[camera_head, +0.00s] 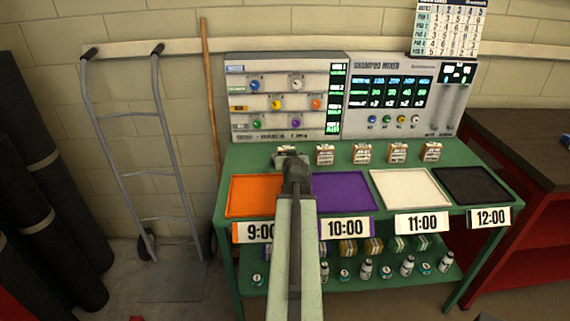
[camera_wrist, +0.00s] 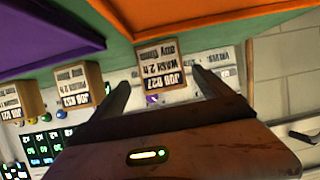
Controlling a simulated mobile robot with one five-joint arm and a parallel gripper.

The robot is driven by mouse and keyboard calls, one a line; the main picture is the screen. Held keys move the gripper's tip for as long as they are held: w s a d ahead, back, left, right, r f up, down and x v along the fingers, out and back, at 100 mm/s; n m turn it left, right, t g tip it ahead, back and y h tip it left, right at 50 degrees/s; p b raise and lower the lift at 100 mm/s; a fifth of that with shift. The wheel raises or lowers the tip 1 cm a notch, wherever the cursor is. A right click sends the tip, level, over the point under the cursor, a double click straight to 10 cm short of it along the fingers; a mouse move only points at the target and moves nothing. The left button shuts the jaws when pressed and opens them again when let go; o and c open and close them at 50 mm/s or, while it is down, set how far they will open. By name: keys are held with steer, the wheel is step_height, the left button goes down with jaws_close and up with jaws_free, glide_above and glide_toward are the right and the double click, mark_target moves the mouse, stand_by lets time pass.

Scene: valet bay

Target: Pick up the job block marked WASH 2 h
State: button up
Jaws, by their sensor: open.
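The job block marked WASH 2 h (camera_wrist: 161,66) stands on the green bench and shows upside down in the wrist view, its label also reading "Any time". My gripper (camera_wrist: 162,82) is open, with one finger to each side of this block in the picture; I cannot tell whether they touch it.
Several similar blocks stand in a row to the right, the nearest (camera_head: 325,154) close by. Orange (camera_head: 243,196), purple (camera_head: 343,192), white and black trays lie in front. A control panel (camera_head: 285,97) rises behind. A hand truck (camera_head: 150,170) leans at the left.

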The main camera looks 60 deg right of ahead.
steer(key=shift+b+x, duration=1.4)
steer(key=shift+x, duration=2.65)
steer(key=shift+w+a, duration=0.15)
steer(key=shift+a, duration=0.1)
steer(key=shift+c, duration=0.3)
steer(key=c, duration=1.5)
